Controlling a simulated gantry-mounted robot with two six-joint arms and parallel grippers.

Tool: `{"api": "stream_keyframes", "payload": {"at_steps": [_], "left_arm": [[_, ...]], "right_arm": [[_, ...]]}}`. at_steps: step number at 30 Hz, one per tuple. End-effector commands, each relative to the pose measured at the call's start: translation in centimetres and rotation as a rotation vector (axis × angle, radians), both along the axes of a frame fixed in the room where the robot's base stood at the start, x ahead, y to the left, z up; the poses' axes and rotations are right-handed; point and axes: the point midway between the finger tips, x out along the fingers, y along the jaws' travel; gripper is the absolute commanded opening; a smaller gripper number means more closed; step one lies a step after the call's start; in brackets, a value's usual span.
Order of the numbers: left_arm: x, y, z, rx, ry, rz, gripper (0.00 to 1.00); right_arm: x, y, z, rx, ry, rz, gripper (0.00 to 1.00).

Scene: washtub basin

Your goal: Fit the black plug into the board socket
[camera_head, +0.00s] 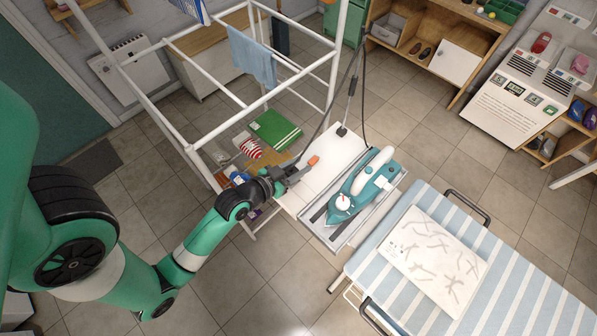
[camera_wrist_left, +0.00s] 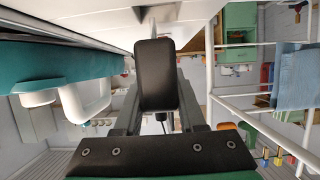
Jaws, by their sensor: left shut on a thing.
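My left gripper (camera_head: 300,172) is at the left edge of the white end (camera_head: 322,172) of the ironing board, beside the metal iron rest. In the left wrist view, my left gripper (camera_wrist_left: 156,100) is shut on the black plug (camera_wrist_left: 155,72), a dark rounded block between its fingers. In the head view the plug is too small and covered to make out clearly. A thin dark cord runs up from near the gripper. I cannot make out the board socket in either view. My right gripper is not in view.
A teal and white iron (camera_head: 362,185) lies on the metal iron rest (camera_head: 334,236). A small black cord holder (camera_head: 342,130) stands on the board's far edge. A white drying frame (camera_head: 263,98) stands close behind my arm. A patterned cloth (camera_head: 434,262) lies on the striped board cover (camera_head: 510,287).

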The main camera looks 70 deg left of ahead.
Motion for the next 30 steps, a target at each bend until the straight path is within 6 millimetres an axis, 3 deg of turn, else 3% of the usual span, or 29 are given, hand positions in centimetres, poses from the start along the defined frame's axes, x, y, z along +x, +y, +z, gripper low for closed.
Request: {"api": "stream_keyframes", "payload": {"at_steps": [7, 19, 20, 21, 24, 30], "left_arm": [[0.3, 0.7, -3.7, -0.002, 0.002, 0.000, 0.00], [0.3, 0.7, -4.3, 0.000, 0.001, 0.000, 0.00], [0.3, 0.7, -4.2, 0.000, 0.001, 0.000, 0.45], [0.3, 0.7, -4.2, -0.001, 0.002, 0.000, 0.52], [0.3, 0.7, -4.1, -0.001, 0.002, 0.000, 0.69], [0.3, 0.7, -4.1, -0.001, 0.002, 0.000, 0.69]], "right_arm": [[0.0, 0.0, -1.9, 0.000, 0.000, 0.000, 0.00], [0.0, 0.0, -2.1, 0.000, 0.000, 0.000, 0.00], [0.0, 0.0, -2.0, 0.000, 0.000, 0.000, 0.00], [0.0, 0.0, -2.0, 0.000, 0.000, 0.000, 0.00], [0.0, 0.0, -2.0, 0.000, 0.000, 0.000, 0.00], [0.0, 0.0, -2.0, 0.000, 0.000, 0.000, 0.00]]}}
